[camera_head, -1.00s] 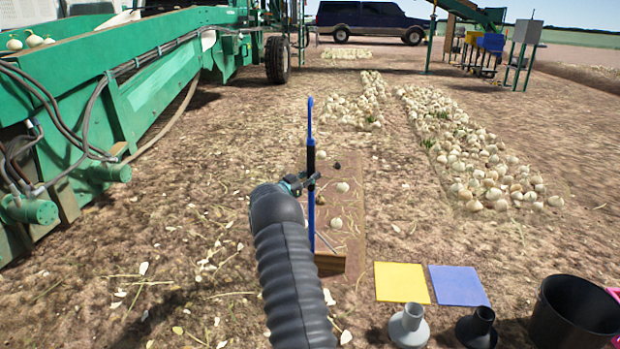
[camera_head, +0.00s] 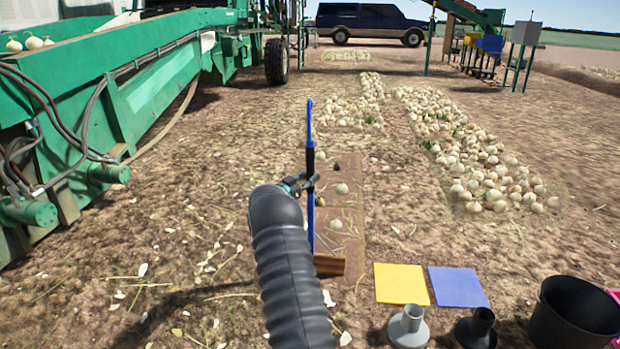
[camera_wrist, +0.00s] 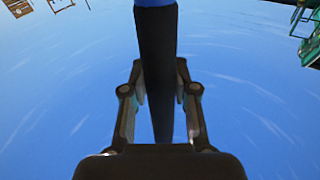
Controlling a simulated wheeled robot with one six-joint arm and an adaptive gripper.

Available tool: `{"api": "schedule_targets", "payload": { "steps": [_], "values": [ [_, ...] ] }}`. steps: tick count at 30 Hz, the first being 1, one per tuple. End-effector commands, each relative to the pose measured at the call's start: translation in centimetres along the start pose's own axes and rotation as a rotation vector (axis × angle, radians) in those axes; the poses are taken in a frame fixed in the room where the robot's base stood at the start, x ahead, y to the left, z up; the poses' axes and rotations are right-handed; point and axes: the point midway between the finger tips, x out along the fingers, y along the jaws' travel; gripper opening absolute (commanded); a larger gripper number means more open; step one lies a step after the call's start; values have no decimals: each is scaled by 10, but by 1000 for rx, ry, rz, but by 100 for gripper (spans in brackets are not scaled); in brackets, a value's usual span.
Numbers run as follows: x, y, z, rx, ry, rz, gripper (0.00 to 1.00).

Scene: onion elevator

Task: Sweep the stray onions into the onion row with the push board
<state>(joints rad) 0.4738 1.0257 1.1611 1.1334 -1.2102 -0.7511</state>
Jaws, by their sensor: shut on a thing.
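My gripper (camera_head: 308,183) is shut on the black grip of the push board's upright handle. The handle is blue above and below the grip, and the wooden board (camera_head: 330,265) is at its foot, near the front of a brown soil strip. Whether the board touches the ground is unclear. In the wrist view my gripper (camera_wrist: 160,105) has a finger on each side of the black grip (camera_wrist: 156,50). Stray pale onions, one (camera_head: 341,188) and a nearer one (camera_head: 336,223), lie on the strip beyond the board. The onion row (camera_head: 345,113) lies farther ahead. The handle hides part of the strip.
A second, wider onion row (camera_head: 480,165) lies to the right. A green machine (camera_head: 130,90) stands along the left. A yellow mat (camera_head: 400,283), a blue mat (camera_head: 458,286), funnels and a black bucket (camera_head: 575,315) are at front right. Bare soil lies left of the strip.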

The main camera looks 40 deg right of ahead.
Motion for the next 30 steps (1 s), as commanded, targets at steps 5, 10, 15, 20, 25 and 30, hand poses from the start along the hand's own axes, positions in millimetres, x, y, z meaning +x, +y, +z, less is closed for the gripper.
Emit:
{"api": "schedule_targets", "payload": {
  "steps": [5,10,15,20,25,30],
  "values": [
    [-10,7,-4,1,3,0,0],
    [-19,13,-5,1,2,-1,0],
    [-28,20,-7,1,3,0,0],
    [-34,25,-9,1,3,0,0],
    [-36,26,-10,2,3,0,0],
    [-34,25,-22,2,3,0,0]
  ]
}}
